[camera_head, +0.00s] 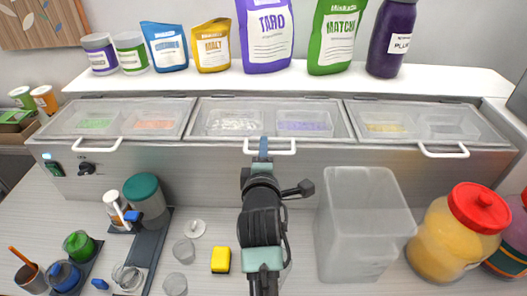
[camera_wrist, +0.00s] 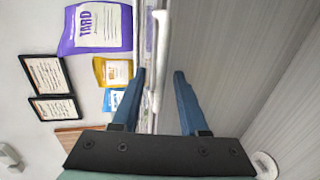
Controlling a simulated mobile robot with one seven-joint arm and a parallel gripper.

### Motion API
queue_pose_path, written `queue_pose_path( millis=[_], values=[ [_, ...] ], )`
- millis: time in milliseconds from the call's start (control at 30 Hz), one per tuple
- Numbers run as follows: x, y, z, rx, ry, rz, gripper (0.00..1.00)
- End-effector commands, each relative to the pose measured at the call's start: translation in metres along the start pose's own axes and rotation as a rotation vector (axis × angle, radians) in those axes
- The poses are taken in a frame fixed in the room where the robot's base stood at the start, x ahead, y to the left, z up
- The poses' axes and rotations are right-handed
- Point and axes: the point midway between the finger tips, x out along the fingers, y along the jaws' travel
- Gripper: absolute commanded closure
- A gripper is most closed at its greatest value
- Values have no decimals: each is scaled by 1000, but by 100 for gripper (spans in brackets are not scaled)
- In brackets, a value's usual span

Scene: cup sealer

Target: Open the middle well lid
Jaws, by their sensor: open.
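The middle well lid (camera_head: 270,112) is a clear flat panel in a grey frame, lying shut over two bins. Its white bar handle (camera_head: 285,152) runs along the front edge. My gripper (camera_head: 263,143) is at the left half of this handle. In the wrist view my gripper (camera_wrist: 161,74) has its two blue fingers spread apart, and the white handle (camera_wrist: 162,35) shows between them, closer to the left finger. I cannot tell whether a finger touches it. The far part of the lid is mostly hidden in the wrist view.
The left lid (camera_head: 125,115) and right lid (camera_head: 420,120) are shut. Pouches, including a purple taro pouch (camera_head: 264,35), stand on the white shelf (camera_head: 210,85) above. A clear square container (camera_head: 362,225) stands right of my arm; a yellow sponge (camera_head: 221,260) lies left of it.

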Motion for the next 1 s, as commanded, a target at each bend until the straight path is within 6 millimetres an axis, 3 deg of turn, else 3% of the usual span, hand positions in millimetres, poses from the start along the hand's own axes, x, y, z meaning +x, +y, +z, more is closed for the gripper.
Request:
queue_pose_path(
  millis=[167,400,1000],
  values=[
    [0,0,0,0,0,1,60],
    [0,0,0,0,0,1,100],
    [0,0,0,0,0,0,100]
  ],
)
